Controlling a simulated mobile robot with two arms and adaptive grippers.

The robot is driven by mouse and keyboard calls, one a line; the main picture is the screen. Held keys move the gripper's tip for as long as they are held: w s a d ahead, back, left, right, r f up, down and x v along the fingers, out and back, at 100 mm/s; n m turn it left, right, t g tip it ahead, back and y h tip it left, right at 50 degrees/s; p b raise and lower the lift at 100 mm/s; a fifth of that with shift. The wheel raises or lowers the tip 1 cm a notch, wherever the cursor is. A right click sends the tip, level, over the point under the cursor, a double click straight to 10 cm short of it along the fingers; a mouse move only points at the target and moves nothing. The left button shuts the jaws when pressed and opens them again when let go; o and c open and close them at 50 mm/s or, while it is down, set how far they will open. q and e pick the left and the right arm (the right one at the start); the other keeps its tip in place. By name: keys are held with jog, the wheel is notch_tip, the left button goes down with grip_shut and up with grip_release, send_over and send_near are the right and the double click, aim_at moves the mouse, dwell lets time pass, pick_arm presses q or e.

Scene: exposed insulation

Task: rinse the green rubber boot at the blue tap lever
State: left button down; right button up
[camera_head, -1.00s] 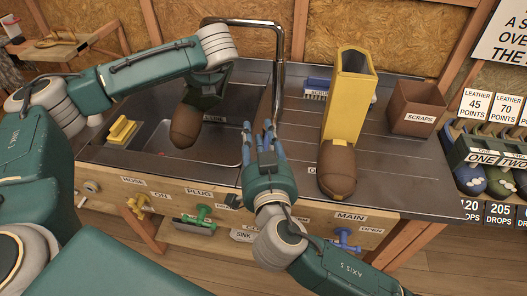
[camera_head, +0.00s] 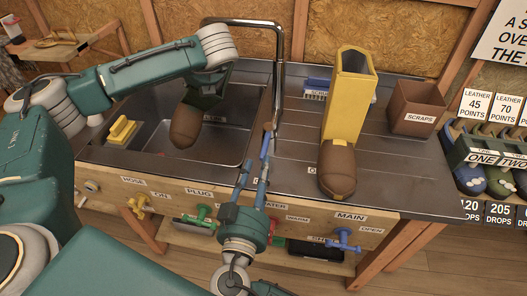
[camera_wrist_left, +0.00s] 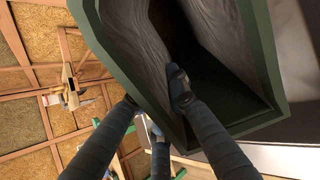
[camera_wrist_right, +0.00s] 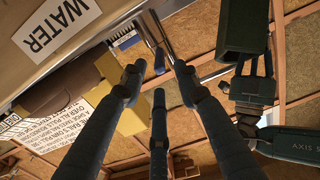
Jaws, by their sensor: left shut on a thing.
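The green rubber boot (camera_head: 186,127), with a brown toe, hangs toe down over the sink at left. Its dark green shaft (camera_wrist_right: 243,30) shows in the right wrist view. My left gripper (camera_wrist_left: 158,100) is shut on the shaft's rim, one finger inside the opening and others outside. The blue tap lever (camera_head: 343,240) sits on the wooden front panel under the MAIN label, beside OPEN. My right gripper (camera_head: 255,168) is open and empty, fingers pointing up, in front of the sink's right edge. It is left of the blue lever and apart from it.
A yellow boot (camera_head: 350,95) stands on the drainboard, right of the chrome tap pipe (camera_head: 281,60). A scraps box (camera_head: 417,108) stands farther right. A yellow brush (camera_head: 122,131) lies at the sink's left. Yellow (camera_head: 138,206) and green (camera_head: 203,216) levers stick out of the panel.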

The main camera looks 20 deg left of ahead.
aim_at(264, 151)
jog(key=shift+x, duration=3.15)
grip_shut()
